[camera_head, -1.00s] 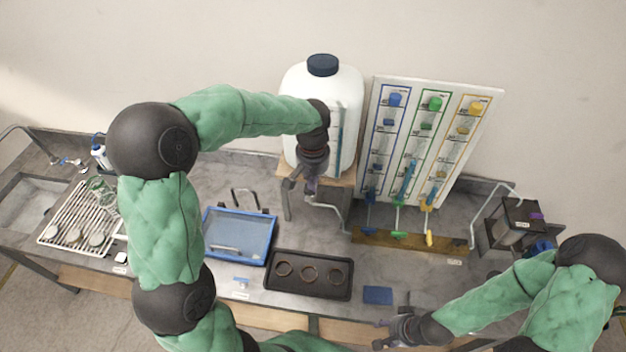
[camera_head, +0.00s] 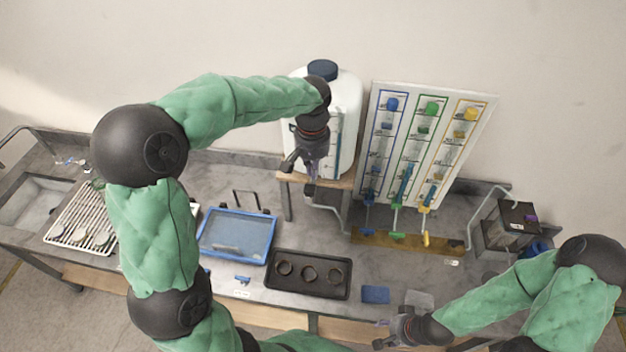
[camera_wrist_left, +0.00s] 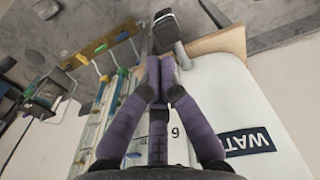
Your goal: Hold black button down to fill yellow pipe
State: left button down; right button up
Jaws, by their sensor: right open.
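The black button (camera_wrist_left: 166,30) shows in the left wrist view as a dark block at the wooden shelf's edge, just past my left fingertips. A small gap seems to lie between them, but contact is hard to judge. My left gripper (camera_wrist_left: 160,72) has its purple fingers together, with nothing seen between them. In the head view the left gripper (camera_head: 309,174) hangs in front of the white water tank (camera_head: 349,105). The yellow pipe (camera_head: 426,238) is at the foot of the panel's right column. My right gripper (camera_head: 382,334) is open and empty near the front edge.
The panel (camera_head: 480,120) has blue, green and yellow columns and stands right of the tank. A blue tray (camera_head: 205,238), a black tray with three rings (camera_head: 340,262) and a blue pad (camera_head: 376,294) lie on the bench. A dark box (camera_head: 518,222) stands at right.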

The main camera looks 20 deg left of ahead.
pick_arm(q)
notch_tip(320, 180, up, 6)
jog(key=shift+w+a+r, duration=0.15)
jog(key=shift+w+r, duration=0.1)
jog(key=shift+w, duration=0.05)
dwell(0.4)
dwell(1.1)
